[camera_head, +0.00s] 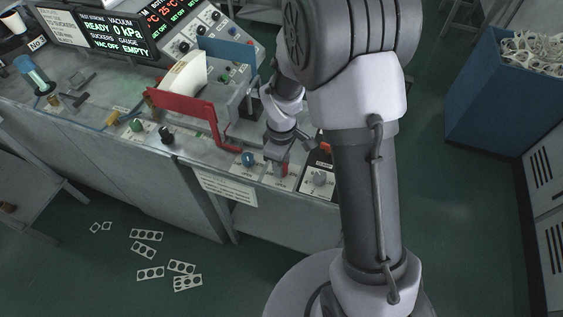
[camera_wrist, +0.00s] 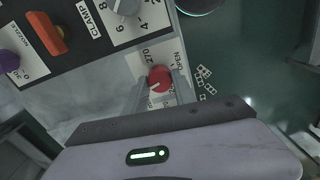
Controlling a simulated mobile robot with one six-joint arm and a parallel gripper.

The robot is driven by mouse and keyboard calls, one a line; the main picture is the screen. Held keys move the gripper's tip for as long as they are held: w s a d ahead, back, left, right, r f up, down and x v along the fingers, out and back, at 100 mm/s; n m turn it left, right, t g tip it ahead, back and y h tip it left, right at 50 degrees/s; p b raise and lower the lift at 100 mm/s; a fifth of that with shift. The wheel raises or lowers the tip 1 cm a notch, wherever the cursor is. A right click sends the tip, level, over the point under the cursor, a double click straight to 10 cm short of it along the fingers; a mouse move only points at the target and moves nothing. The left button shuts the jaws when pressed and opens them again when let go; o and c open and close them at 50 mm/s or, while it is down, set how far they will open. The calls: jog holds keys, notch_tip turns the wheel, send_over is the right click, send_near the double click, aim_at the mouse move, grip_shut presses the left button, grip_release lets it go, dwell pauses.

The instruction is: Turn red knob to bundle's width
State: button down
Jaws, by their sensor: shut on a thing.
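The red knob (camera_wrist: 160,79) sits on a pale dial plate marked "270" and "OPEN" in the wrist view. My gripper (camera_wrist: 161,84) has one finger on each side of the knob and is shut on it. In the head view my gripper (camera_head: 281,163) reaches down to the front edge of the bench, and a little of the red knob (camera_head: 284,170) shows under it. A cream-coloured stack (camera_head: 184,77), which looks like the bundle, stands tilted between a red plate (camera_head: 185,106) and a blue plate (camera_head: 228,52).
A grey numbered knob (camera_head: 319,179) and a blue knob (camera_head: 249,158) flank the red one. An orange lever (camera_wrist: 47,33) marked "CLAMP" lies close by. A screen (camera_head: 118,36) reads "READY 0 kPa". Punched scraps (camera_head: 146,235) lie on the floor; a blue bin (camera_head: 497,105) stands right.

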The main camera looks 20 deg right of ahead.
dwell(0.3)
jog(key=c, duration=1)
grip_release()
jog(key=shift+r, duration=0.1)
notch_tip(320, 180, up, 17)
jog(key=p, duration=0.4)
jog(key=shift+r, duration=0.1)
